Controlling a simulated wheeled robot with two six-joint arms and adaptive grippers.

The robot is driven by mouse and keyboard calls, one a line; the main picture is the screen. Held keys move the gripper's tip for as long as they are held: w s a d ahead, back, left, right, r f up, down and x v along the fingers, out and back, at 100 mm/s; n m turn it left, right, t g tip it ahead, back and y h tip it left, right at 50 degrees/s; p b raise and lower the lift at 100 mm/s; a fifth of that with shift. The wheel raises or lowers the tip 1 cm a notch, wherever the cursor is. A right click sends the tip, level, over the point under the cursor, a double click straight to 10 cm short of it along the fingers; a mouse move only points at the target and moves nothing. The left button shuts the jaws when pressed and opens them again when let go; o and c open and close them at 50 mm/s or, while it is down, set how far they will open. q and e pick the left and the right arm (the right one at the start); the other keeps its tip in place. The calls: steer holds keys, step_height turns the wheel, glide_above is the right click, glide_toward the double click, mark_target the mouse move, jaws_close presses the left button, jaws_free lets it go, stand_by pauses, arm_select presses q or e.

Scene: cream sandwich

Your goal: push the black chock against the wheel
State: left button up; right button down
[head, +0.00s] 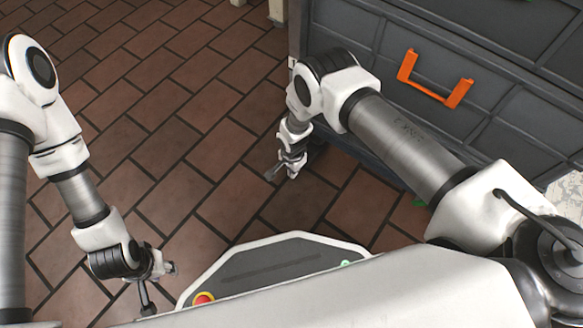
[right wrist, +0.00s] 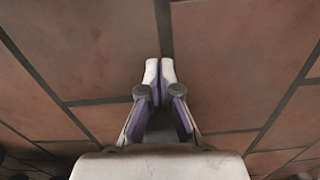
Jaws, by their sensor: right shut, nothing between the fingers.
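I see neither the black chock nor a clear wheel in the head view or the right wrist view. My right gripper (head: 281,174) hangs over the tiled floor in front of the grey cabinet in the head view. In the right wrist view its fingertips (right wrist: 159,74) are together with nothing between them, and only floor tiles show beyond them. My left gripper (head: 160,283) is low at the left, over the floor, with its two fingers spread apart and nothing seen between them.
A dark grey cabinet (head: 480,130) with an orange handle (head: 434,92) stands at the upper right, close to my right arm. A small green part (head: 419,202) shows near its lower edge. Brown floor tiles (head: 150,75) lie clear at the upper left. Pale legs stand at the top edge.

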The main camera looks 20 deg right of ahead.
mark_target(310, 150)
steer(key=shift+w+d+r+b, duration=0.15)
steer(key=shift+w+d, duration=0.35)
steer(key=shift+d, duration=0.2)
steer(key=shift+w+d+r+b, duration=0.15)
steer(key=shift+w+d, duration=0.35)
steer(key=shift+d, duration=0.2)
